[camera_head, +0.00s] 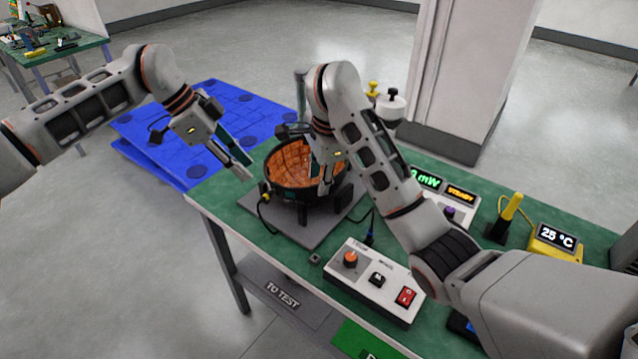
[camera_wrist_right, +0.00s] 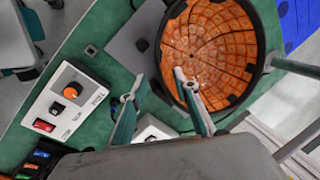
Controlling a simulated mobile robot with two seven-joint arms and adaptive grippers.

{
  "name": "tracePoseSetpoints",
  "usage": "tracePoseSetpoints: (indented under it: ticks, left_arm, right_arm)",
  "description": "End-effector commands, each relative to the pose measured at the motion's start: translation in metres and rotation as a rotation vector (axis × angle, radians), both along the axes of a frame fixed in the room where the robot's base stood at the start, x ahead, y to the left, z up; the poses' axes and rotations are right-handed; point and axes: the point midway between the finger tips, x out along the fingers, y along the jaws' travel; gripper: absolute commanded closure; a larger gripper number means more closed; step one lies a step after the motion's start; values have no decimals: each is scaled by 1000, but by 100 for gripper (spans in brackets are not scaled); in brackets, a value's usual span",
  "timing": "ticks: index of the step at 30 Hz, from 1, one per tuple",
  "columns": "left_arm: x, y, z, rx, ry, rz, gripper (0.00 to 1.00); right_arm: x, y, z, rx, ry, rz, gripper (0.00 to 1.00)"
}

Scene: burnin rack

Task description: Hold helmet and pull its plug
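The helmet (camera_head: 290,163), a dark bowl with an orange tiled inside, rests open side up on a grey plate on the green table. It also shows in the right wrist view (camera_wrist_right: 213,50). My right gripper (camera_wrist_right: 156,87) is open at the helmet's near-right rim, one finger over the inside and one outside, with gaps beside the rim. My left gripper (camera_head: 250,170) is open and empty, above the table to the left of the helmet. A dark cable with a yellow part (camera_head: 264,190) hangs at the helmet's left side; I cannot tell whether this is its plug.
A white control box (camera_head: 375,283) with an orange knob and red switch stands at the table's front. A small dark block (camera_head: 315,258) lies beside it. Displays and a yellow-handled tool (camera_head: 510,210) stand right. A blue pallet (camera_head: 215,120) is behind left.

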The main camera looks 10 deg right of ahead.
Motion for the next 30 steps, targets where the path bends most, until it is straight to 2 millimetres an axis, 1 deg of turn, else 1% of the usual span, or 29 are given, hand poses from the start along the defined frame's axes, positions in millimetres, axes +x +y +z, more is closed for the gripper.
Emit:
tracePoseSetpoints:
  ticks: [1, 9, 15, 20, 27, 28, 29, 30]
  left_arm:
    - [0, 0, 0, 0, 0, 0, 72]
    - [0, 0, 0, 0, 0, 0, 72]
    - [0, 0, 0, 0, 0, 0, 72]
    - [0, 0, 0, 0, 0, 0, 72]
    - [0, 0, 0, 0, 0, 0, 72]
    - [0, 0, 0, 0, 0, 0, 72]
    - [0, 0, 0, 0, 0, 0, 72]
    - [0, 0, 0, 0, 0, 0, 72]
  right_arm:
    - [-1, 1, -8, 1, 7, 2, 70]
    - [8, 2, -45, -1, 6, 0, 70]
    - [14, 2, -66, -4, 3, -1, 70]
    - [16, 3, -73, -2, 3, -1, 70]
    - [16, 3, -74, -3, 1, -2, 70]
    - [16, 3, -74, -3, 1, -2, 72]
    - [16, 3, -74, -3, 1, -2, 80]
    - [16, 3, -74, -4, 1, -2, 90]
